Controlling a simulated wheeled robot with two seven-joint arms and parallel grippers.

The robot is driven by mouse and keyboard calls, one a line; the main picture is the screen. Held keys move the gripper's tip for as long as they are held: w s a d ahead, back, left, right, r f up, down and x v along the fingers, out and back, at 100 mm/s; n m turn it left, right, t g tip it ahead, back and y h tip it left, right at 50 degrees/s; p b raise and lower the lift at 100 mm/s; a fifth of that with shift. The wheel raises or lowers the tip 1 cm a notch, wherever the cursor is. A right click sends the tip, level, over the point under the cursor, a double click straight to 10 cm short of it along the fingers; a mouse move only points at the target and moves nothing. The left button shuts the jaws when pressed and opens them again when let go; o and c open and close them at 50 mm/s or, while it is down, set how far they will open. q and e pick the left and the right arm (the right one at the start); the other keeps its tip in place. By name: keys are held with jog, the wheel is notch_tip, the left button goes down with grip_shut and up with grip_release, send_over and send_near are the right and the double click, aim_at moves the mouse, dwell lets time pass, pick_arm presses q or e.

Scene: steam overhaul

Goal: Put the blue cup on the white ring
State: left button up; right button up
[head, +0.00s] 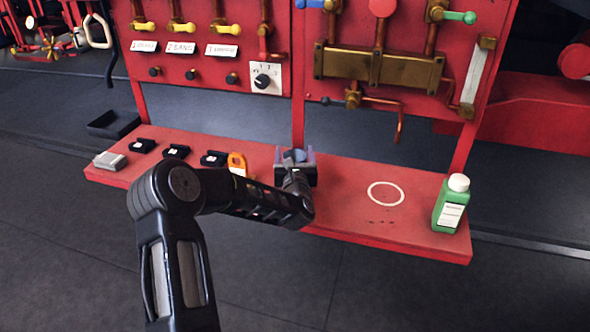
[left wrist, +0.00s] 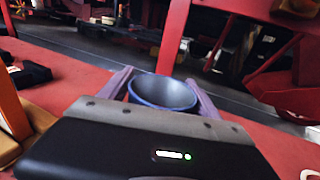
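The blue cup (left wrist: 165,93) stands between the two purple fingers of my left gripper, its open rim facing up, and no gap shows on either side. My left gripper (head: 295,157) is shut on it at the middle of the red shelf; it also shows in the left wrist view (left wrist: 163,88). In the head view the cup (head: 294,154) is mostly hidden by the gripper. The white ring (head: 385,194) is a bare circle lying flat on the shelf, to the right of the gripper. My right gripper is not in view.
A green bottle (head: 452,204) with a white cap stands at the shelf's right end. An orange item (head: 237,164) is just left of my gripper, with several small dark blocks farther left. A red panel (head: 215,55) with valves and pipes rises behind. The shelf between cup and ring is clear.

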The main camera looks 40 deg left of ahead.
pick_arm(q)
jog(key=c, duration=1.3)
notch_tip(320, 180, up, 10)
jog(key=shift+r+b, duration=0.1)
jog(key=shift+b, duration=0.2)
